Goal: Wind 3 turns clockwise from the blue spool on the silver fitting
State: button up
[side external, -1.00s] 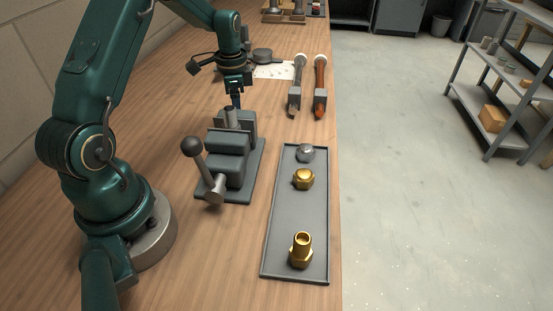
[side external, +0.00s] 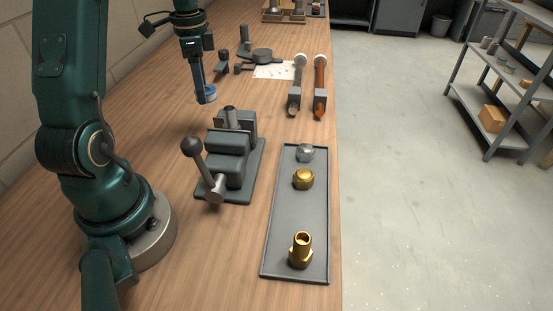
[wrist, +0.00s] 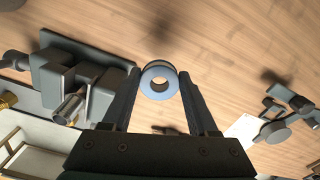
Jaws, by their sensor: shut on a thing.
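My gripper (side external: 202,88) is shut on the blue spool (side external: 208,98) and holds it in the air, left of and behind the vise. In the wrist view the blue spool (wrist: 147,88) is a ring with a pale centre between the fingertips of my gripper (wrist: 160,92). A silver hex fitting (side external: 305,153) sits at the far end of the grey tray. A grey pipe (side external: 231,117) stands upright in the vise, apart from the spool; it also shows in the wrist view (wrist: 70,108). I cannot make out any tape on the silver fitting.
The vise (side external: 228,160) with its ball-ended lever (side external: 192,147) stands left of the grey tray (side external: 287,220). The tray also holds a brass nut (side external: 303,179) and a brass fitting (side external: 301,251). Two wrenches (side external: 295,85) (side external: 320,85) lie behind. Bench left of the vise is clear.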

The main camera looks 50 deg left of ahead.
jog(key=s+a+r, duration=0.2)
jog(key=s, duration=0.1)
jog(key=s+d+r, duration=0.1)
jog(key=d+r, duration=0.2)
jog(key=d, duration=0.7)
jog(key=s+d+r, duration=0.1)
jog(key=d+r, duration=0.3)
jog(key=d, duration=0.5)
jog(key=shift+s+d, duration=0.25)
jog(key=shift+d, duration=0.1)
